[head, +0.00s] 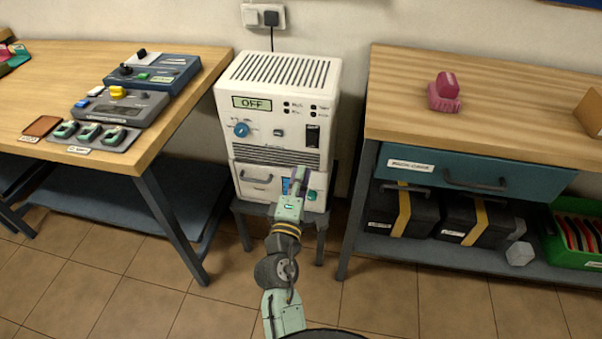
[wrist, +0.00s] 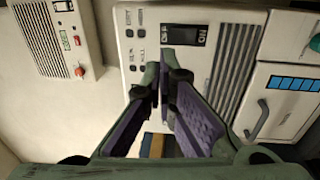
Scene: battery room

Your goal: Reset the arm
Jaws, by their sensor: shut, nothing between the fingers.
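My gripper (head: 297,178) is at the end of my arm, in front of the lower right part of a white charger-like unit (head: 283,70) on a small grey stand. It is shut and empty. In the wrist view its purple-padded fingers (wrist: 164,72) come together in front of the unit's panel (wrist: 190,15), seen turned sideways. I cannot tell whether they touch the unit. The display (head: 259,102) reads OFF. The unit has a blue dial (head: 241,129), a dark rocker switch (head: 312,135) and a lower front with a handle (head: 257,178), partly hidden by my gripper.
The left bench (head: 190,105) holds control boxes and several small green items. The right bench (head: 400,100) has a pink object (head: 444,92), a blue drawer (head: 470,172) and black cases below. The wrist view shows a wall box (wrist: 58,38).

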